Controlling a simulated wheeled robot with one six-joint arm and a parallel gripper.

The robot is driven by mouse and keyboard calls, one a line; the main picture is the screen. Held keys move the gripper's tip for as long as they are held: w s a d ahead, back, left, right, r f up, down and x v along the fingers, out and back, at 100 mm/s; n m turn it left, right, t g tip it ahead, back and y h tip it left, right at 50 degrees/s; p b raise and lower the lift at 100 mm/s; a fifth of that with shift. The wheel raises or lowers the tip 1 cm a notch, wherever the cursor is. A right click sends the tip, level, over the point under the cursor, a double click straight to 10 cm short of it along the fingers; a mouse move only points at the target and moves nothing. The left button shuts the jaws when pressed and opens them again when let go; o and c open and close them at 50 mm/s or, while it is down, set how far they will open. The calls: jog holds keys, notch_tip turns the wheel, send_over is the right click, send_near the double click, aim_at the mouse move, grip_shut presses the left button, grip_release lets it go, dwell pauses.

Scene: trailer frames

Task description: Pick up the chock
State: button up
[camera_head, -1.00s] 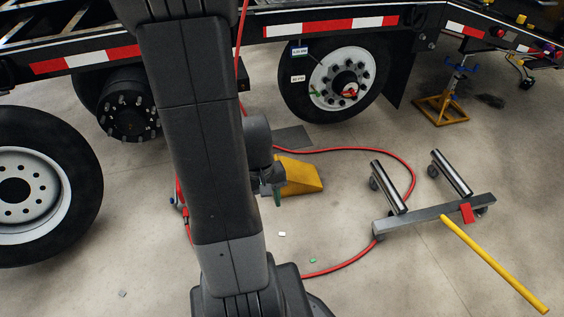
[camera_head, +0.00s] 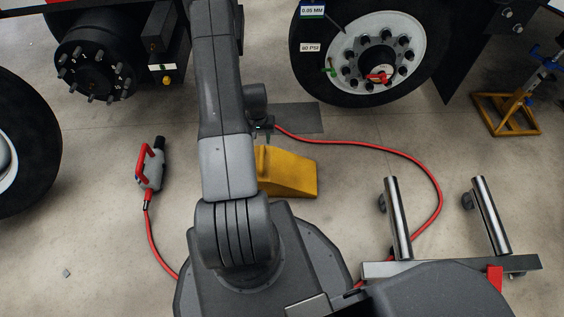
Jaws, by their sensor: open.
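The chock is a yellow wedge (camera_head: 290,174) on the floor in the middle of the head view, just right of my arm. Its left end is partly hidden behind my arm. My gripper (camera_head: 264,140) shows small and dark at the chock's upper left edge, pointing down. It is open. The picture does not show clearly whether its fingers touch the chock or stand above it.
A dark flat plate (camera_head: 298,118) lies behind the chock, before the mounted wheel (camera_head: 375,60). A red hose (camera_head: 425,165) loops right of the chock. A wheel dolly (camera_head: 450,267) stands at lower right. A red-handled tool (camera_head: 150,167) lies left. A yellow jack stand (camera_head: 505,113) stands at right.

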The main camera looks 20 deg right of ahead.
aim_at(262, 156)
notch_tip(262, 156, down, 9)
jog(key=shift+w+d+f+b, duration=0.1)
jog(key=shift+b, duration=1.1)
notch_tip(262, 156, down, 5)
jog(key=shift+w+b, duration=0.1)
jog(key=shift+b, duration=1.05)
jog(key=shift+c, duration=0.5)
grip_shut()
